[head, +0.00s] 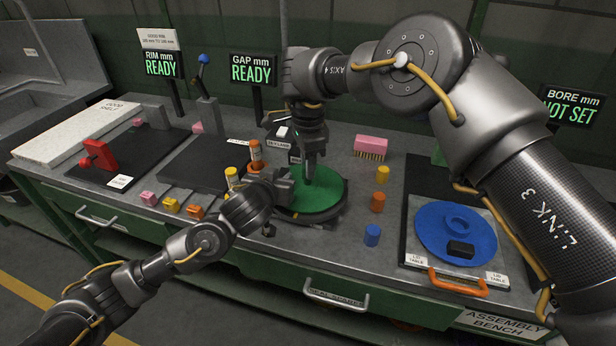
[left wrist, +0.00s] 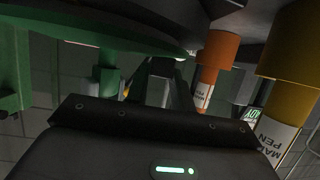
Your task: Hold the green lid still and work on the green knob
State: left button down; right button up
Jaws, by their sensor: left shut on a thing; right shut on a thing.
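The green lid (head: 326,194) lies flat on a dark round stand in the middle of the bench in the head view. My left gripper (head: 285,187) is shut on the lid's left edge; the exact contact is hard to see. The left wrist view shows a green rounded edge (left wrist: 100,28) close above the gripper body, probably the lid. My right gripper (head: 309,178) points straight down over the lid's middle and is shut on the green knob. The knob is hidden by the fingers in the head view.
Marker pens, orange (head: 256,152) and yellow (head: 232,177), stand close by my left gripper. Coloured blocks and a pink brush (head: 371,147) lie right of the lid. A blue lid (head: 435,237) sits at the right. Signs read READY at GAP (head: 252,69) and RIM (head: 161,64), NOT SET at BORE.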

jog(key=shift+r, duration=0.6)
jog(key=shift+r, duration=0.15)
jog(key=shift+r, duration=1.35)
pick_arm(q)
jog(key=c, duration=1.1)
grip_release()
jog(key=shift+v, duration=6.05)
